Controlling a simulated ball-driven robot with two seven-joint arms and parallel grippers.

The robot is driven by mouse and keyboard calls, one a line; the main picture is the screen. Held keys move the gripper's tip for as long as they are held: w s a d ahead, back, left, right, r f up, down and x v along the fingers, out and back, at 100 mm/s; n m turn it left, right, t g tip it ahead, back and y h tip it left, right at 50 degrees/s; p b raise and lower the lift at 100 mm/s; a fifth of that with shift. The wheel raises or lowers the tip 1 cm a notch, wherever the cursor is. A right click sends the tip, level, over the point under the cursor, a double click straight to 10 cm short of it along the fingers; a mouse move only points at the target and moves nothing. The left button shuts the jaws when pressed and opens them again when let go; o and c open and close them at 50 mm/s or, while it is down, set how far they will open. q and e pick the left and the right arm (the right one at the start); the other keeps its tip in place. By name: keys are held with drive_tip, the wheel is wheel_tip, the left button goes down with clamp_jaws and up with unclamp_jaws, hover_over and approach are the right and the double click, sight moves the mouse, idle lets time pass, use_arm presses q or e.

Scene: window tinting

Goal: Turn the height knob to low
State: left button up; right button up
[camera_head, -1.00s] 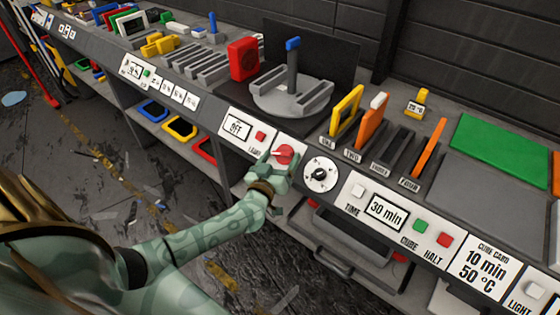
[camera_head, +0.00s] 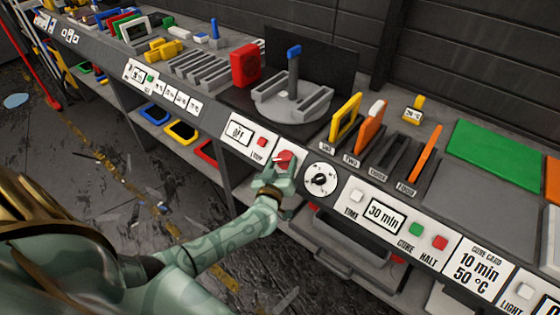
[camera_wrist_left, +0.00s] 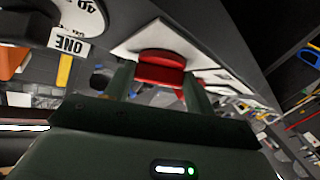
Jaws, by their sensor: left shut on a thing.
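A red knob (camera_head: 284,158) sits on a white plate on the front panel, between the OFF display and a black-and-white dial. My left gripper (camera_head: 279,170) reaches up to it from below and is shut on it. In the left wrist view the red knob (camera_wrist_left: 160,68) is between the two fingers, with the white plate behind it. The fingers hide part of the knob in the head view, and I cannot read a height label or its setting. My right gripper is not in view.
A round dial with a black knob (camera_head: 320,180) is just right of my left gripper. A small red button (camera_head: 262,142) is to the left. Above the panel stand a grey turntable (camera_head: 290,103) and a rack with yellow and orange plates (camera_head: 346,117). Open floor lies lower left.

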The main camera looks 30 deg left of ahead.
use_arm(q)
drive_tip(key=n+g+y+p, duration=0.1)
drive_tip(key=n+p, duration=0.1)
drive_tip(key=n+g+y+p, duration=0.1)
drive_tip(key=n+g, duration=0.1)
drive_tip(key=d+r+n+g+y+p, duration=0.1)
drive_tip(key=n+p, duration=0.1)
drive_tip(key=shift+w+n+y+p, duration=0.2)
drive_tip(key=shift+n+y+p, duration=0.1)
drive_tip(key=shift+n+p, duration=0.1)
drive_tip(key=n+g+p, duration=0.1)
drive_tip(key=n+g, duration=0.1)
drive_tip(key=shift+w+n+y, duration=0.1)
drive_tip(key=shift+n+y, duration=0.2)
drive_tip(key=shift+n+g+p, duration=0.8)
drive_tip(key=shift+n+g, duration=0.3)
drive_tip(key=shift+n, duration=0.1)
drive_tip(key=shift+f, duration=0.1)
drive_tip(key=o, duration=1)
drive_tip(key=shift+w, duration=0.1)
